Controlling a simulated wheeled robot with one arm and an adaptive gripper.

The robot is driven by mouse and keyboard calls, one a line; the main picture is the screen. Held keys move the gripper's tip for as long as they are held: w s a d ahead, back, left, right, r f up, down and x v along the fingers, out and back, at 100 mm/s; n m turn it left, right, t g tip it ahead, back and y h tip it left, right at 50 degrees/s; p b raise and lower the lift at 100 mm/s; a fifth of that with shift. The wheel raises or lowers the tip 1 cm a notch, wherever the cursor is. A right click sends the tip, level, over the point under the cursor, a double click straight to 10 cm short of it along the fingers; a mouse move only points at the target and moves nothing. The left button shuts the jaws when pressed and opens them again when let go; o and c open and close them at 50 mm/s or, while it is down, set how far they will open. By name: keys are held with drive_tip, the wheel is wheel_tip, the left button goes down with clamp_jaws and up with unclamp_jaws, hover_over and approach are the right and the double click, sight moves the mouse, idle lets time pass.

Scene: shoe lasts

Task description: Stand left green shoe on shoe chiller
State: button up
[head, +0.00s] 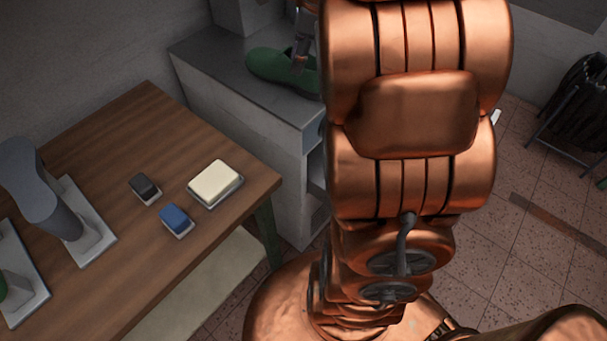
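A green shoe (266,64) rests on, or just over, the grey top of a cabinet-like unit (235,88), which may be the shoe chiller. Its toe end points left and its right part is hidden behind my copper-coloured arm. My gripper (299,66) is at the shoe, with a dark finger reaching down at its upper side. The other finger is hidden, so I cannot see whether it grips the shoe. A bit of another green thing (3,287) shows at the left edge, above a pale plate on the table.
A wooden table (150,110) stands at the left. On it are a grey shoe-last form (38,185) on a pale base, a black block (145,187), a blue block (175,217) and a cream block (215,181). A dark bin (580,100) stands at the right, with open floor before it.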

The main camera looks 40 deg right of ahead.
drive_tip(key=s+a+f+n+g, duration=0.1)
drive_tip(key=s+a+f+n, duration=0.2)
drive_tip(key=s+a+n, duration=0.4)
drive_tip(key=s+a+f+n+g, duration=0.2)
drive_tip(key=s+a+n, duration=0.4)
drive_tip(key=a+n, duration=0.1)
drive_tip(key=s+a+f+n, duration=0.1)
drive_tip(key=s+f+n, duration=0.1)
drive_tip(key=s+n, duration=0.4)
drive_tip(key=s+a+f+n+g+h, duration=0.1)
drive_tip(key=s+a+f+n, duration=0.1)
drive_tip(key=s+n, duration=0.3)
drive_tip(key=shift+s+a+f+n+g+h, duration=0.3)
drive_tip(key=shift+s+f+n, duration=0.05)
drive_tip(key=shift+s+n, duration=0.05)
wheel_tip(320, 180, up, 3)
drive_tip(key=p, duration=0.2)
drive_tip(key=shift+f+p, duration=0.1)
drive_tip(key=shift+p, duration=0.3)
